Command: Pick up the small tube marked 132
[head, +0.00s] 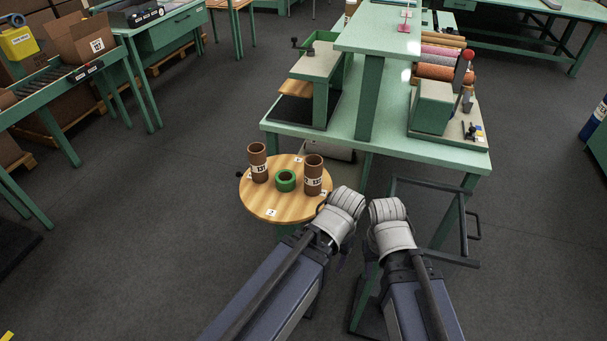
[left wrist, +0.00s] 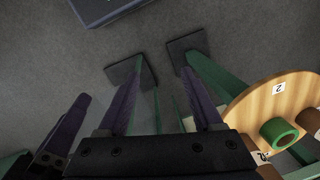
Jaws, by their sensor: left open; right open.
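Two upright brown tubes stand on a round wooden tabletop (head: 262,207): the left tube (head: 258,160) and the right tube (head: 313,172). Each carries a white label, too small to read surely. A short green ring (head: 286,181) stands between them and also shows in the left wrist view (left wrist: 278,132). My left gripper (left wrist: 163,70) is open and empty over the floor, beside the tabletop. In the head view its wrist covers the tabletop's right edge. My right gripper (head: 388,212) is open, just right of the left one; its fingers are mostly hidden.
A green workbench (head: 390,145) with a shelf stands behind the round top, carrying a machine (head: 433,107) and several coloured rolls (head: 440,60). A roller conveyor is at the left. Floor left of the top is clear.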

